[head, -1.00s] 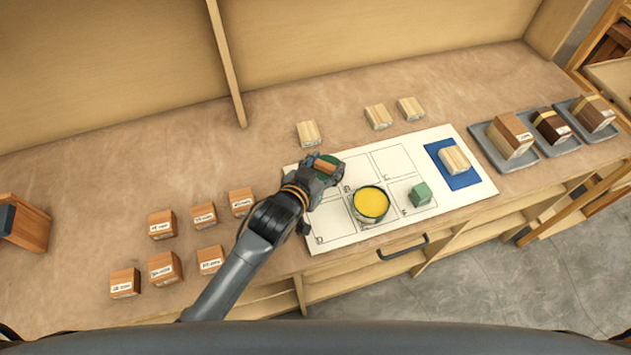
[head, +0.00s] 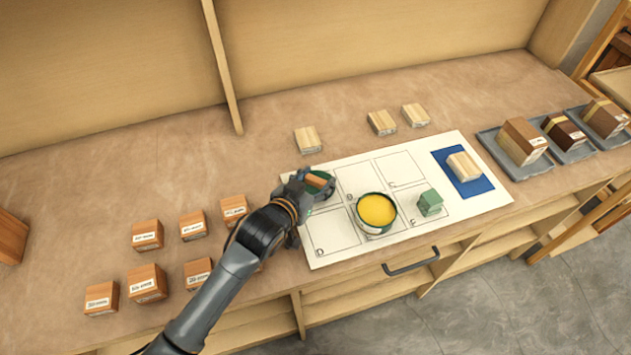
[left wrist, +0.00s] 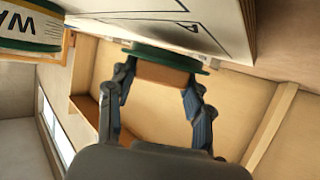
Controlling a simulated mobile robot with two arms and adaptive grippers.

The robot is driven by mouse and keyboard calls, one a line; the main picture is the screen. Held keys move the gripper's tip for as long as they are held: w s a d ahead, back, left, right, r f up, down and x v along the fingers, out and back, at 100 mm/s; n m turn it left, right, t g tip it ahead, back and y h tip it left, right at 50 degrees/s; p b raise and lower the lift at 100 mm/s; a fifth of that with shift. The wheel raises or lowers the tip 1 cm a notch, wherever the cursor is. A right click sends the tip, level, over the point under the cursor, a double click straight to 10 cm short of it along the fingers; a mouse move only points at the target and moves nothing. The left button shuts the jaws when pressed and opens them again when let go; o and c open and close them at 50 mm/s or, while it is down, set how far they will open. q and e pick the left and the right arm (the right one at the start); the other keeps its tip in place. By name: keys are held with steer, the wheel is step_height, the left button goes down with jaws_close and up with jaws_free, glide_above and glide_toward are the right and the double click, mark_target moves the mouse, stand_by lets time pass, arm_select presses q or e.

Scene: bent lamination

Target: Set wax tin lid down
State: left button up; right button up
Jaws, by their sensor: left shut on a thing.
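The wax tin lid, a green disc with a wooden block-like grip, is held in my left gripper (head: 312,188) over the left part of the white sheet. In the left wrist view the lid's green rim (left wrist: 165,58) lies close to the sheet, and the fingers are shut on its wooden grip (left wrist: 162,77). I cannot tell whether the lid touches the sheet. The open wax tin (head: 374,214), full of yellow wax, stands on the sheet to the right of the gripper. The tin's side also shows in the left wrist view (left wrist: 30,28). My right gripper is not in view.
The white sheet (head: 335,256) has marked squares, a green block (head: 429,203), and a blue patch (head: 485,186) bearing a pale wood block. Several labelled brown blocks (head: 147,234) stand at left. Pale blocks (head: 382,122) lie behind the sheet. Grey trays (head: 532,171) hold blocks at right.

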arm_select(q)
steer(key=shift+f, duration=0.6)
steer(key=o, duration=1)
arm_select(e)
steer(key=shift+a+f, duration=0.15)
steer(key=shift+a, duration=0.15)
arm_select(q)
steer(key=shift+o, duration=0.2)
steer(key=shift+r, duration=0.1)
steer(key=shift+r, duration=0.35)
steer(key=shift+s+a+r, duration=0.1)
steer(key=shift+s+r, duration=0.05)
steer(key=shift+r, duration=0.15)
steer(key=b+v, duration=0.1)
steer(key=v, duration=1)
steer(key=shift+s+a, duration=0.15)
steer(key=shift+s, duration=0.1)
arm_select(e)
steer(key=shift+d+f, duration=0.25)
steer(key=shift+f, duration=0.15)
